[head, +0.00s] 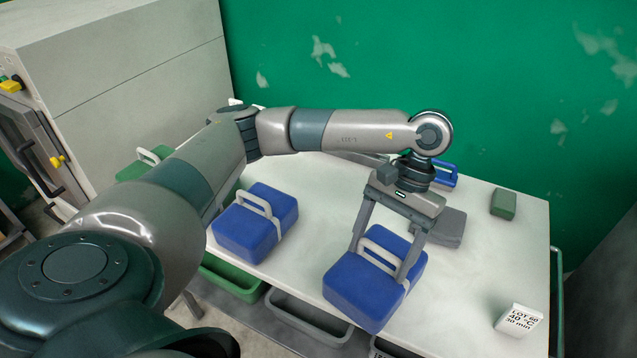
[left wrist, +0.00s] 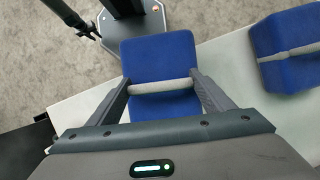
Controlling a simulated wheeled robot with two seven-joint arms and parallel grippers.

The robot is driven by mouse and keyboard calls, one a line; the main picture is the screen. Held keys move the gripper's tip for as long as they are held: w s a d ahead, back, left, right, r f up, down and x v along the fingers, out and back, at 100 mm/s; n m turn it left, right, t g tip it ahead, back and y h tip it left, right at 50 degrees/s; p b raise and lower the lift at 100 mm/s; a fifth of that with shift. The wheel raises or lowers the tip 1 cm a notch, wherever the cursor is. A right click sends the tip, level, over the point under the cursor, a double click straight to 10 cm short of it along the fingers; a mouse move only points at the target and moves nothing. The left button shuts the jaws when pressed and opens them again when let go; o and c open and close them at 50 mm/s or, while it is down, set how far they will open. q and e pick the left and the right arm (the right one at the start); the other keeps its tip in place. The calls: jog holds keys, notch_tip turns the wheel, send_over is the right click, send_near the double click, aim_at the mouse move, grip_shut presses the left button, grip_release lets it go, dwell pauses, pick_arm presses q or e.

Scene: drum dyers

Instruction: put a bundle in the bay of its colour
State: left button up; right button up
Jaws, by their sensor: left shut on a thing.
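A blue bundle (head: 358,290) with a pale handle is at the front edge of the white table (head: 478,290). My left gripper (head: 380,262) is above it, its two fingers at the ends of the handle, shut on it. In the left wrist view the same bundle (left wrist: 160,58) hangs partly past the table edge, with the handle between the fingers of my gripper (left wrist: 160,87). I cannot tell whether its underside touches the table. A second blue bundle (head: 247,232) stands to the left; it also shows in the left wrist view (left wrist: 285,30).
Below the table's front edge are a green bin (head: 232,278) and a grey bin (head: 305,318). A blue handled thing (head: 443,172), a grey block (head: 447,230) and a green block (head: 503,204) are behind. A lot sign (head: 518,320) stands at right. A green handled thing (head: 135,169) is half-hidden.

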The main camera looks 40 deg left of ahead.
aim_at(407, 245)
jog(key=shift+d, duration=0.3)
